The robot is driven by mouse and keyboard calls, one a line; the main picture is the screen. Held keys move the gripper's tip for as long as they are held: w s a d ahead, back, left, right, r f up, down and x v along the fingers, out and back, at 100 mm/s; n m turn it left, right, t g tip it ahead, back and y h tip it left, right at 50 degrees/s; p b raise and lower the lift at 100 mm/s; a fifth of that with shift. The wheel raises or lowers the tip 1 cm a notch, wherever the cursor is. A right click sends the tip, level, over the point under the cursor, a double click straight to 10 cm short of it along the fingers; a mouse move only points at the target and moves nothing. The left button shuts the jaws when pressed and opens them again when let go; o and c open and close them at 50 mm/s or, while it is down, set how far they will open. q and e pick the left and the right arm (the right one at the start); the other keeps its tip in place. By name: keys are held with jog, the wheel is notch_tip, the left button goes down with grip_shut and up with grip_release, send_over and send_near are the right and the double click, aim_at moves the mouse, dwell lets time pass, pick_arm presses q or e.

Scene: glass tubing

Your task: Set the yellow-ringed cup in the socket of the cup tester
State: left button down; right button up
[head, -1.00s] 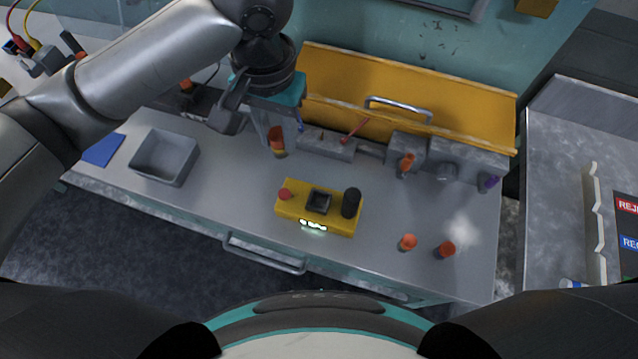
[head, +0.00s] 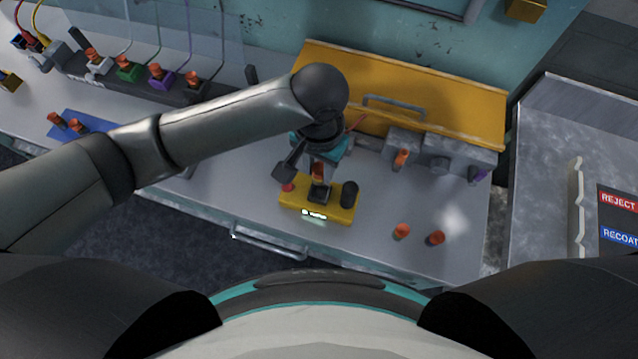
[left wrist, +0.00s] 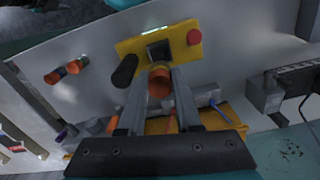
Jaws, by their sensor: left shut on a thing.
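The cup tester (head: 333,212) is a yellow box on the bench, with a square dark socket (head: 320,193) on top, a red button, a black knob or post and a lit display. My left gripper (head: 318,167) is shut on an orange cup (head: 319,174) and holds it just above the back edge of the socket. In the left wrist view the cup (left wrist: 159,84) sits between the two fingers, end toward the camera, and the socket (left wrist: 159,50) shows open just beyond it. My right gripper is out of view.
Two orange cups (head: 402,231) (head: 434,238) stand on the bench right of the tester. Grey fixtures (head: 440,155) stand behind, before a yellow panel (head: 455,110). A rack (head: 130,82) with several orange-topped pieces and a blue mat (head: 88,124) lie left.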

aim_at(319, 169)
pick_arm(q)
notch_tip(319, 169, down, 8)
jog(key=shift+r+b, duration=0.1)
jog(key=shift+b, duration=0.4)
jog(key=shift+f, duration=0.3)
jog(key=c, duration=0.6)
grip_release()
jog(key=shift+r, duration=0.15)
notch_tip(319, 169, up, 12)
jog(key=shift+r+p, duration=0.1)
jog(key=shift+p, duration=0.8)
